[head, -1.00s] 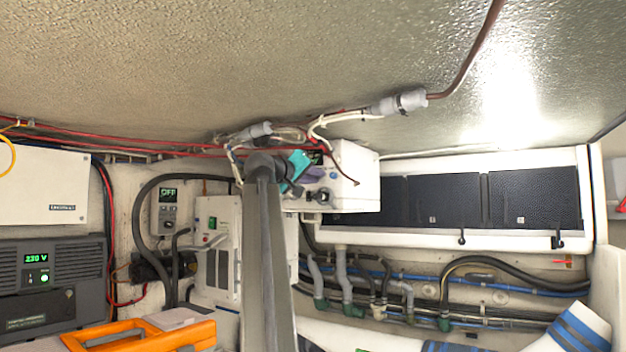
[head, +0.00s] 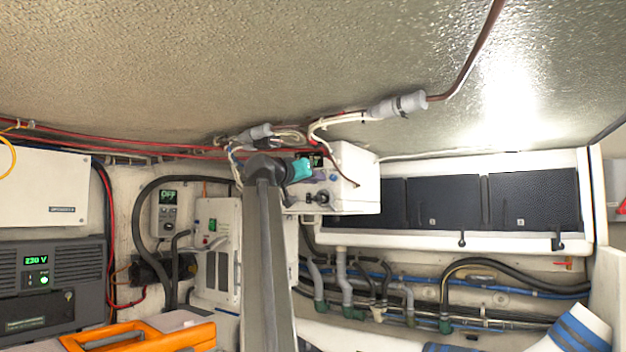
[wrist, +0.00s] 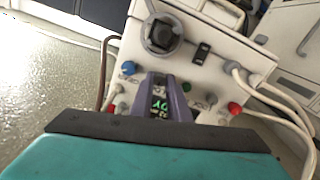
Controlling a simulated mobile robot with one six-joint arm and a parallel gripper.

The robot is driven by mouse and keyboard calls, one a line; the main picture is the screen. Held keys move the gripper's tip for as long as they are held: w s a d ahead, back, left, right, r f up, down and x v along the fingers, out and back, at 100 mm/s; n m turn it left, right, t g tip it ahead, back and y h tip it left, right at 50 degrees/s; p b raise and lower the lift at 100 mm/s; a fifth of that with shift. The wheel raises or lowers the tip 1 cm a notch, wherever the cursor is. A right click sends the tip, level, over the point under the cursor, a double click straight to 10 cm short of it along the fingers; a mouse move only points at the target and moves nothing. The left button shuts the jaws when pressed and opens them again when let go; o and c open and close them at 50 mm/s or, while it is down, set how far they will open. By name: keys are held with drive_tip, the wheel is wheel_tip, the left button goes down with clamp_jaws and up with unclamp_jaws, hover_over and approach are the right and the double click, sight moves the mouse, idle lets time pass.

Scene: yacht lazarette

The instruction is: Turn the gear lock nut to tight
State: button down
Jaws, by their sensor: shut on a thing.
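My gripper has a teal body and purple fingers (wrist: 165,95). It is at the front of a white box (wrist: 205,42) under the ceiling; the head view shows my gripper (head: 319,176) there too. The fingers are shut on a small part of that front, which they largely hide. I cannot make out for sure that it is the gear lock nut, nor read its setting. Green characters on a dark display (wrist: 159,103) show between the fingers. A large dark knob (wrist: 161,36) is above the fingertips in the wrist view.
A blue knob (wrist: 128,68), a black rocker switch (wrist: 201,54) and a red knob (wrist: 235,108) are close around the fingers. White cables (wrist: 262,95) run at the right. The ceiling (head: 300,60) is close above the box. Dark panels (head: 450,200) stand to the right.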

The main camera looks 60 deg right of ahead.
drive_tip(key=shift+f, duration=0.25)
drive_tip(key=c, duration=2)
unclamp_jaws()
drive_tip(key=shift+s, duration=0.1)
drive_tip(key=shift+r, duration=0.1)
drive_tip(key=shift+a+p, duration=1.05)
drive_tip(key=shift+a, duration=5.85)
